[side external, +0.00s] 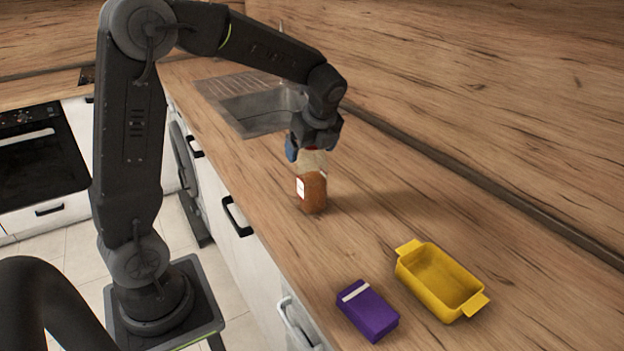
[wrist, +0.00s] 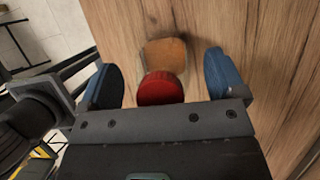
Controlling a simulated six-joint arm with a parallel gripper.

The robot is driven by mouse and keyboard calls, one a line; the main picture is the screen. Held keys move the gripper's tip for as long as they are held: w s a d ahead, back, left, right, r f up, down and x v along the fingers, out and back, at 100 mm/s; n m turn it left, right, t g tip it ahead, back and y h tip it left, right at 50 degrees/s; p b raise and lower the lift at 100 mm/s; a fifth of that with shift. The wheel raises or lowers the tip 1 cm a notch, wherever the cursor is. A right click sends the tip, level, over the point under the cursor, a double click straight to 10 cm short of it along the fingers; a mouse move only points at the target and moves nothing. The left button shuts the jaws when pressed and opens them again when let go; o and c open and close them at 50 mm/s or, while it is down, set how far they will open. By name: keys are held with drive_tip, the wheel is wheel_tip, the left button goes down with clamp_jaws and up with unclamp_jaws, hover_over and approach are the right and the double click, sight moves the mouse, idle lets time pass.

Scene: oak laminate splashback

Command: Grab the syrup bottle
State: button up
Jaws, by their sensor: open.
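The syrup bottle (side external: 312,192) stands upright on the wooden counter, with brown contents, a white label and a paler upper part. In the wrist view its red cap (wrist: 160,89) and brown body (wrist: 166,54) show between my blue fingertips. My gripper (side external: 308,152) is above the bottle, pointing down, with its fingers around the top. In the wrist view my gripper (wrist: 160,82) is open, with one finger on each side of the cap and gaps visible. The bottle's top is partly hidden by the gripper in the side view.
A purple box (side external: 368,312) with a white stripe lies near the counter's front edge. A yellow dish (side external: 436,282) with two handles sits to its right. A metal sink (side external: 262,110) is set in the counter behind the bottle. The counter between bottle and dish is clear.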

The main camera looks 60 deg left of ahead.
drive_tip(key=shift+r, duration=0.1)
clamp_jaws()
idle(0.8)
